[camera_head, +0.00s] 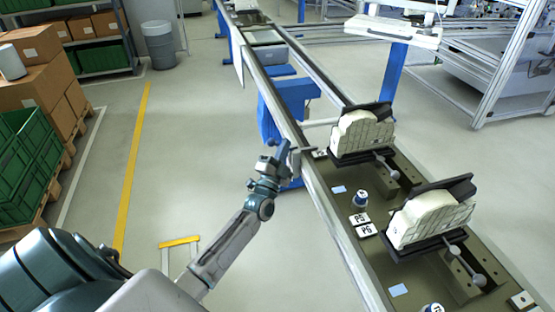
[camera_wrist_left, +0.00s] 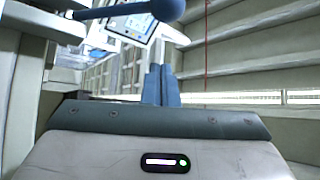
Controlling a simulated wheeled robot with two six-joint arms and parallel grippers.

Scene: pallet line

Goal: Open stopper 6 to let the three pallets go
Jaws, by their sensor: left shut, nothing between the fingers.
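Two dark pallets ride on the conveyor in the head view: one (camera_head: 408,180) farther up, one (camera_head: 412,275) nearer, each bearing a cream moulded part. My right gripper is out of view.
The conveyor rail (camera_head: 318,190) runs from the back to the lower right. Blue supports (camera_head: 290,95) stand beneath it. Green crates (camera_head: 28,165) and cardboard boxes (camera_head: 40,65) are stacked at left. A grey bin (camera_head: 160,45) stands behind.

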